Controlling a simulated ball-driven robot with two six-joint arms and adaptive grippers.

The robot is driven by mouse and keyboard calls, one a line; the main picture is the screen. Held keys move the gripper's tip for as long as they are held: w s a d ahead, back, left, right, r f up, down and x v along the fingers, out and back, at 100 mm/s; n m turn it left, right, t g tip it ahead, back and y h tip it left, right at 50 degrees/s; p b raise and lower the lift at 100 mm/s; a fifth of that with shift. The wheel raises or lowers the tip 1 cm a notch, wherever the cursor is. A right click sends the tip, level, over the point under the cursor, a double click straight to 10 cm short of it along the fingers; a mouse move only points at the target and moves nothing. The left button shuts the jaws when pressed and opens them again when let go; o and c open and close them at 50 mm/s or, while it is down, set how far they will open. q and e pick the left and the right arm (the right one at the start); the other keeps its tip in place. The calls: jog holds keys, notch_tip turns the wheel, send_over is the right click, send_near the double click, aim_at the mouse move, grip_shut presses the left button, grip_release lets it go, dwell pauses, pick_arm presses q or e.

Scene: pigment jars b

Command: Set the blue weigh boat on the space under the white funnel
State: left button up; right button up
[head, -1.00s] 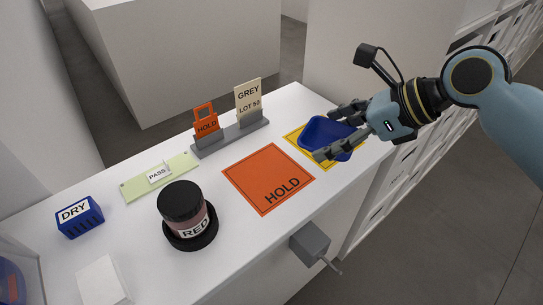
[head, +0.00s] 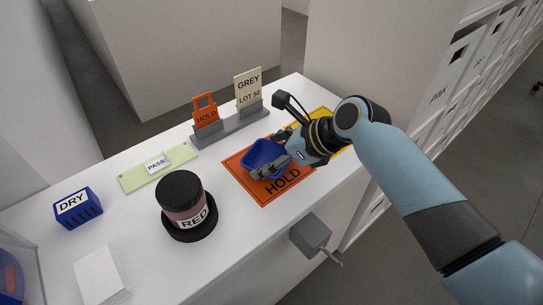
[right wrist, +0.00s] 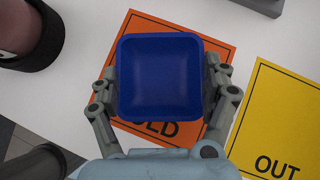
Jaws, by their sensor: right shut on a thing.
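The blue weigh boat (head: 262,156) is a square, open, empty tray. It is over the orange HOLD square and also fills the middle of the right wrist view (right wrist: 160,75). My right gripper (head: 272,158) is shut on the weigh boat, with a finger on each of two opposite sides (right wrist: 161,78). Whether the boat touches the orange square or hangs above it is hard to tell. No white funnel shows in either view. My left gripper is not in view.
The orange HOLD square (head: 237,178) lies left of the yellow OUT square (right wrist: 270,120). A grey stand (head: 232,128) holds upright HOLD and GREY tags behind. A RED jar (head: 185,203), green PASS plate (head: 135,181), blue DRY block (head: 78,209) and white block (head: 102,276) stand left.

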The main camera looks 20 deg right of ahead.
jog(key=shift+f, duration=0.15)
jog(key=o, duration=0.7)
